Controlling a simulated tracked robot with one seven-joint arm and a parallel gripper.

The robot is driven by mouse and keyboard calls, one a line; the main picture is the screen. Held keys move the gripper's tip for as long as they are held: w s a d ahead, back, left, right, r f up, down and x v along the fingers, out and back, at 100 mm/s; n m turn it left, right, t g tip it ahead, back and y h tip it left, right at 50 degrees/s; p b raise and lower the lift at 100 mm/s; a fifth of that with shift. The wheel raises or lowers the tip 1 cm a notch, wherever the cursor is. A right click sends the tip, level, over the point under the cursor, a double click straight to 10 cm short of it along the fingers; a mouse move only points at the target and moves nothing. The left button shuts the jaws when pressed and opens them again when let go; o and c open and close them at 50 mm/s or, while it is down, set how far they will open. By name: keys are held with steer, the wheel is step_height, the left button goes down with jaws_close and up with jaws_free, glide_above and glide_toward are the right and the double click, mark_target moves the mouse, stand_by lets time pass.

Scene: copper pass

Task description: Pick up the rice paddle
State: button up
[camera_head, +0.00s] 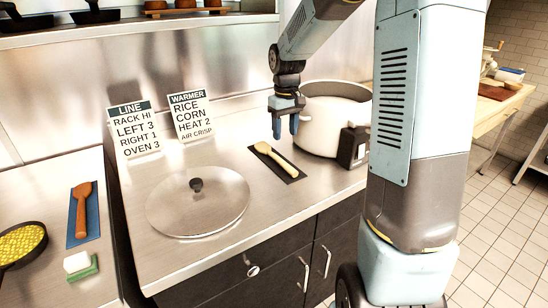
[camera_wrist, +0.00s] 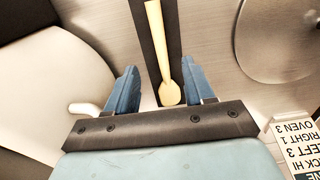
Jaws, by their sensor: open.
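The rice paddle (camera_head: 276,158) is pale cream with a rounded head and a straight handle. It lies on a narrow black mat (camera_head: 292,178) on the steel counter, between the round lid and the large pot. My gripper (camera_head: 285,127) is above the counter, over the far end of the paddle, pointing down. In the wrist view, my gripper (camera_wrist: 162,88) has its two blue fingers apart, with the paddle's head (camera_wrist: 170,93) between them in the picture and the handle running up out of frame. The gripper is open and holds nothing.
A round lid (camera_head: 198,203) lies to the left. Two signs (camera_head: 133,128) stand at the back. A brown spatula (camera_head: 80,212) lies on a blue mat at far left.

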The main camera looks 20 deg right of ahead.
glide_above(286, 163)
steer(key=f, duration=0.6)
steer(key=shift+w+a+f, duration=0.2)
steer(key=shift+w+a, duration=0.05)
steer(key=shift+s+d+f, duration=0.1)
steer(key=shift+s+f, duration=0.05)
steer(key=shift+f, duration=1.15)
steer(key=shift+s+d+f, duration=0.1)
steer(key=shift+s+f, duration=0.05)
steer(key=shift+f, duration=1.15)
jaws_close()
